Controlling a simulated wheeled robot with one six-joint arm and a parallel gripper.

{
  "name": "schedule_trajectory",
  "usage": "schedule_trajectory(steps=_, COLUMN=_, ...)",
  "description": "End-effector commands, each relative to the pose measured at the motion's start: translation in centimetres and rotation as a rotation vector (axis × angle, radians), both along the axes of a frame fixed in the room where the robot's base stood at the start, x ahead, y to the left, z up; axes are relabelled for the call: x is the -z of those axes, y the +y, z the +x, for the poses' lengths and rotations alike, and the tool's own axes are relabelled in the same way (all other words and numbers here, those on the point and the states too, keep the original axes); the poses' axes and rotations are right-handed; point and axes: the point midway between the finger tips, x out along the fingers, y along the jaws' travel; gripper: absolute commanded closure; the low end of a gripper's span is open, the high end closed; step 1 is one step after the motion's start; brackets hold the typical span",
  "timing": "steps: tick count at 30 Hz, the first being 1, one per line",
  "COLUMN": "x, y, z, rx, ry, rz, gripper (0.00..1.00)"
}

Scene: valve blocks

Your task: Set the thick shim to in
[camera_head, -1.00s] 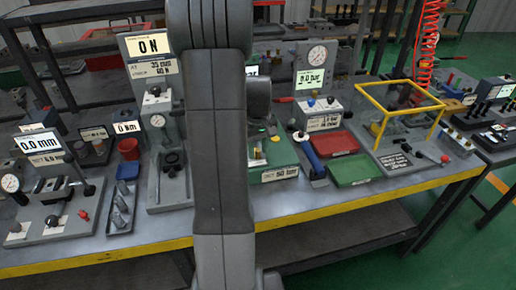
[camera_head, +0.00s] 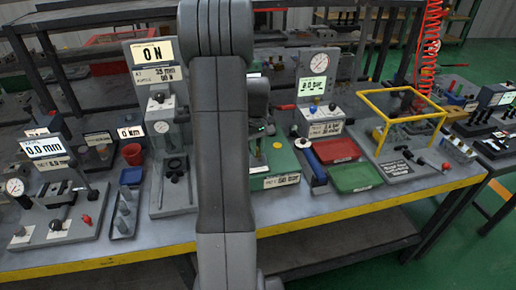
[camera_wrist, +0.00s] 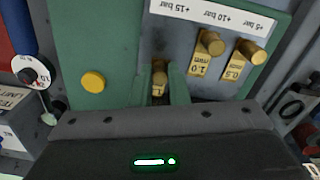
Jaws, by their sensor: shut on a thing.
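My gripper (camera_wrist: 159,96) shows in the wrist view, its fingers on either side of a small brass tab. I take this tab to be the thick shim (camera_wrist: 159,76); it lies below the "+15 bar" label, and its own marking is hidden. Two more brass shims, marked 1.0 mm (camera_wrist: 205,50) and 0.5 mm (camera_wrist: 245,58), are to the right below "+10 bar" and "+5 bar". All three are on the green and grey valve block (camera_wrist: 85,35).
A round yellow button (camera_wrist: 93,81) is left of the gripper on the block. Beside the block in the head view are a blue-handled tool (camera_head: 313,165), a green tray (camera_head: 355,178) and a red tray (camera_head: 336,150). A gauge stand (camera_head: 319,80) is behind.

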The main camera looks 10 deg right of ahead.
Motion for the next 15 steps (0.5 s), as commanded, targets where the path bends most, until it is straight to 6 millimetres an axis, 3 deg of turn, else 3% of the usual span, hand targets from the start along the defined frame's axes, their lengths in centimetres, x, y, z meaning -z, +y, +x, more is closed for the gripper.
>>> schedule_trajectory(steps=1, x=-0.24, y=-0.02, z=0.41, rx=-0.001, ry=-0.014, rz=-0.002, gripper=1.00)
schedule_trajectory(steps=2, x=-0.25, y=-0.02, z=0.42, rx=-0.001, ry=-0.014, rz=-0.003, gripper=0.81)
schedule_trajectory(steps=5, x=-0.22, y=-0.02, z=0.38, rx=-0.001, ry=-0.013, rz=-0.002, gripper=0.63)
schedule_trajectory(steps=15, x=-0.48, y=-0.01, z=0.27, rx=0.000, ry=-0.010, rz=-0.001, gripper=0.63)
